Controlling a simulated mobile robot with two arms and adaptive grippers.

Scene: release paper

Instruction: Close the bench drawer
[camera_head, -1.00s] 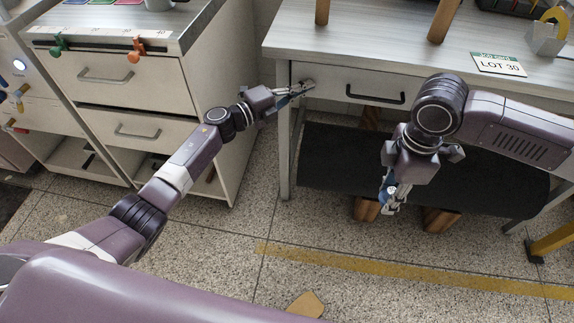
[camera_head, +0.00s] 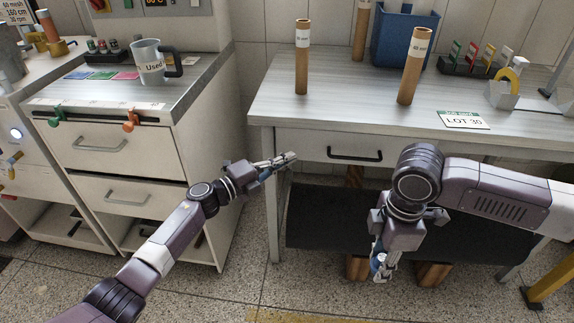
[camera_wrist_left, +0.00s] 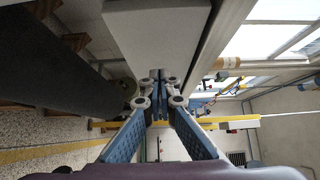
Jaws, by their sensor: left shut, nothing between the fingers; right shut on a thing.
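The bench drawer (camera_head: 330,149) is a pale front with a black bar handle (camera_head: 355,155) under the bench top. In the head view its front looks about flush with the bench frame. My left gripper (camera_head: 294,157) is shut and empty at the drawer's left end; I cannot tell whether it touches the front. In the left wrist view its fingertips (camera_wrist_left: 160,88) are together below a pale panel (camera_wrist_left: 158,35). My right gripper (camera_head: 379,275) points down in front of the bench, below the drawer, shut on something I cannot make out.
The bench top (camera_head: 345,110) holds cardboard tubes (camera_head: 302,70), a blue bin (camera_head: 405,35) and a LOT 30 card (camera_head: 463,120). A drawer cabinet (camera_head: 115,145) stands left, with a mug (camera_head: 150,65) on it. A dark shelf (camera_head: 325,220) lies below the drawer.

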